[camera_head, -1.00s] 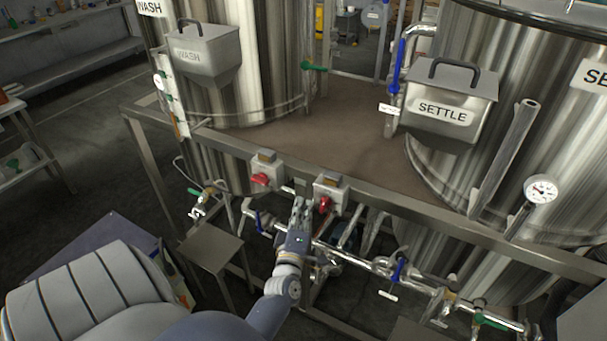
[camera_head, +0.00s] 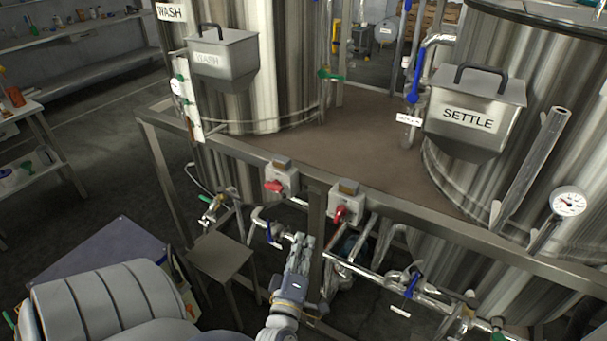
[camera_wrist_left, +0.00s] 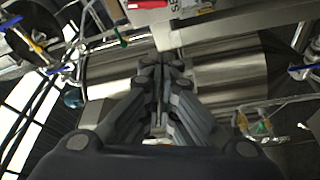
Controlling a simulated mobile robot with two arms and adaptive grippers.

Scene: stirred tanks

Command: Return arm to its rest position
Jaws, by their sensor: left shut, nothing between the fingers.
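My left gripper (camera_head: 303,245) is in the lower middle of the head view, in front of the tank frame and just below the two switch boxes. Its fingers are together with nothing between them. In the left wrist view the closed fingers (camera_wrist_left: 160,75) point up toward a metal beam. My left arm comes in from the bottom of the head view. My right gripper is not in view.
Two switch boxes with red handles, the left one (camera_head: 280,180) and the right one (camera_head: 346,203), sit on the frame rail. Pipes with a blue-handled valve (camera_head: 411,286) run below. A small metal stand (camera_head: 219,254) is left of the gripper. The WASH hopper (camera_head: 224,58) and SETTLE hopper (camera_head: 474,112) hang on tanks.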

